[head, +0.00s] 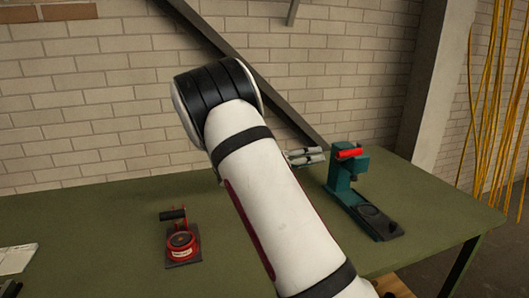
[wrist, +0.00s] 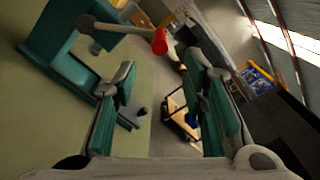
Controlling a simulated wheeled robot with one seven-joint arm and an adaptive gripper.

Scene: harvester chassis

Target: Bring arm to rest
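My arm (head: 270,195) reaches up across the middle of the head view and bends at a black-banded joint. My gripper (wrist: 160,65) is open in the wrist view, its two teal-padded fingers apart with nothing held between them. In the head view only a small grey part of it shows beside the arm, near the teal press; the rest is hidden by the arm. The teal press (head: 345,180) stands on the green table and has a red piece at its top. In the wrist view the press (wrist: 65,45) is at the upper left, its red-tipped lever beyond the fingers.
The green table (head: 100,240) runs along a brick wall. A small red device with a black handle (head: 180,240) stands left of the arm. A white item (head: 17,258) lies at the far left. Yellow cables (head: 490,100) hang at the right. A cart (wrist: 178,110) stands on the floor.

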